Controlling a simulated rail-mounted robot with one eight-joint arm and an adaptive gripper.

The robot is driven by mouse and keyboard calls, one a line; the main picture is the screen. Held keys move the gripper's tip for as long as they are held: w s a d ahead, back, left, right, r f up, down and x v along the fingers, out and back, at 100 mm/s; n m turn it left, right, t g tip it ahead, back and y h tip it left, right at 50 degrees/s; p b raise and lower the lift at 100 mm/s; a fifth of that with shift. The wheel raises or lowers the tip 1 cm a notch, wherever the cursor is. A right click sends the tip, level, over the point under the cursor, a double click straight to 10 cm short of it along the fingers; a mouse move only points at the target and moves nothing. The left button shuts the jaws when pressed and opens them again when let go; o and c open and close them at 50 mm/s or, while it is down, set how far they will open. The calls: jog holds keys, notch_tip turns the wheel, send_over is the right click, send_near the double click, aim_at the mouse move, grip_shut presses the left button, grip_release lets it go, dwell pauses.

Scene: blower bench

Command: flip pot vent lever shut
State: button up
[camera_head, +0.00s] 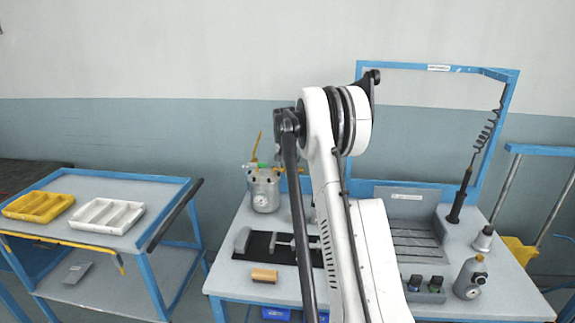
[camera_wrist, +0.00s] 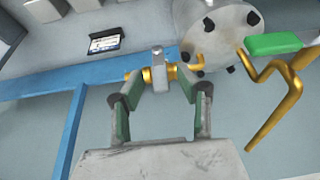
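The pot (camera_head: 265,192) is a grey metal vessel with a round gauge, standing at the back left of the bench. In the wrist view its round body (camera_wrist: 218,40) with black clamps is at the top. A brass fitting (camera_wrist: 172,72) with a small grey block (camera_wrist: 158,58) sticks out beside it; I cannot tell if this is the vent lever. A green handle (camera_wrist: 273,44) and a bent yellow rod (camera_wrist: 275,90) are at the right. My gripper (camera_wrist: 158,82) has its fingers apart, tips either side of the brass fitting; contact is unclear. My arm hides it in the head view.
A blue-framed cart (camera_head: 120,258) with yellow (camera_head: 38,207) and white trays (camera_head: 106,215) stands left. A black mat (camera_head: 262,248) with a clamp-like fixture lies before the pot. A grey bottle (camera_head: 470,278) and black hand tool (camera_head: 460,196) are at the right.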

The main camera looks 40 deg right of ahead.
jog(key=v, duration=1.2)
jog(key=shift+d, duration=0.15)
jog(key=s+a+r+n+t+b, duration=0.15)
jog(key=s+a, duration=0.35)
jog(key=a, duration=0.5)
jog(key=s+a+r+n+y, duration=0.1)
jog(key=s+a+r+n, duration=0.15)
jog(key=s+a, duration=0.55)
jog(key=s+a+r+n+t+b, duration=0.1)
jog(key=s+a+r, duration=0.2)
jog(key=a, duration=0.9)
jog(key=s+a+f+n+b, duration=0.1)
jog(key=s+a+f, duration=0.3)
jog(key=s, duration=0.3)
jog(key=s+a+f+n+t+y+b, duration=0.1)
jog(key=s+a+f+n, duration=0.1)
jog(key=s+a+f, duration=0.2)
jog(key=s+a+f+n+y+b, duration=0.1)
jog(key=s+a+f, duration=0.4)
jog(key=s+a, duration=0.3)
jog(key=s, duration=0.4)
jog(key=shift+s+a+n, duration=0.2)
jog(key=shift+n, duration=0.1)
